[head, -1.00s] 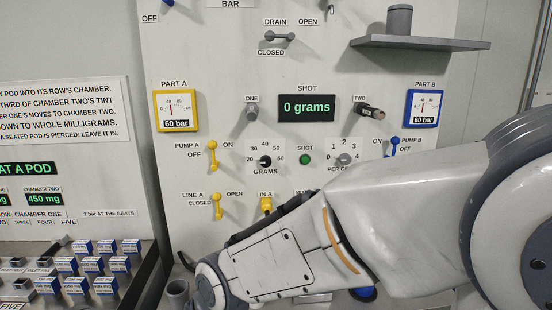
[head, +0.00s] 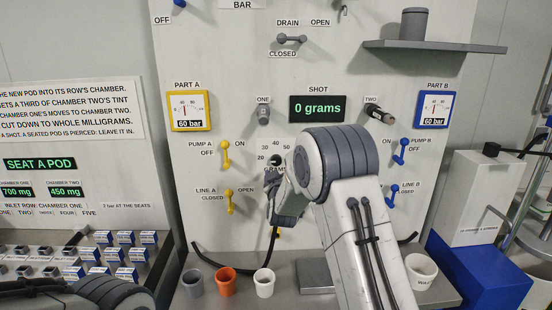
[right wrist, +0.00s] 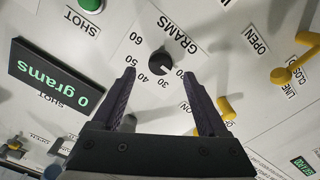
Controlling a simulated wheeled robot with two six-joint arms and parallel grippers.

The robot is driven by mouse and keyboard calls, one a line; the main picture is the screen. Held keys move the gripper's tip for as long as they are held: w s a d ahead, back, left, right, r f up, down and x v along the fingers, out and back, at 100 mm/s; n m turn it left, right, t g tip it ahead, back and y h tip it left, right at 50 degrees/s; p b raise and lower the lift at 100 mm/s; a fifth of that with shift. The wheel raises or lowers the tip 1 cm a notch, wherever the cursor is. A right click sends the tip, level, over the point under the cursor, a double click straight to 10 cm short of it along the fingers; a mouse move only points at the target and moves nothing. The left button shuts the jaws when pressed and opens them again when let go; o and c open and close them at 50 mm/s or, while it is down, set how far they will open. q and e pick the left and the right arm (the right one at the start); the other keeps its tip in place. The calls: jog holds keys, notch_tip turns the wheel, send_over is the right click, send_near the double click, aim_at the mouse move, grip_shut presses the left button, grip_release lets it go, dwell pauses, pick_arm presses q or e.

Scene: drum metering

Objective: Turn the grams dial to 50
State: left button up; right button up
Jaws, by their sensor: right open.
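The grams dial (right wrist: 160,62) is a round black knob on the white panel, with numerals around it in the right wrist view. Its small white mark lies on the side past the 30, away from the 50. My right gripper (right wrist: 158,80) is open, its two dark fingers pointing at the panel on either side of the dial's lower part, with nothing between them that I can see held. I cannot tell how far the tips are from the panel. My left gripper is out of view.
The shot display (head: 318,108) reads 0 grams. A green shot button (right wrist: 90,4) and yellow levers (right wrist: 299,75) sit near the dial. Grey, orange (head: 227,282) and white cups stand on the ledge below. Part of my left arm shows at lower left.

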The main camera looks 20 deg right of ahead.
aim_at(276, 162)
jog(key=p+x, duration=0.2)
jog(key=x, duration=0.4)
jog(key=shift+w, duration=0.2)
jog(key=shift+f, duration=0.1)
grip_shut()
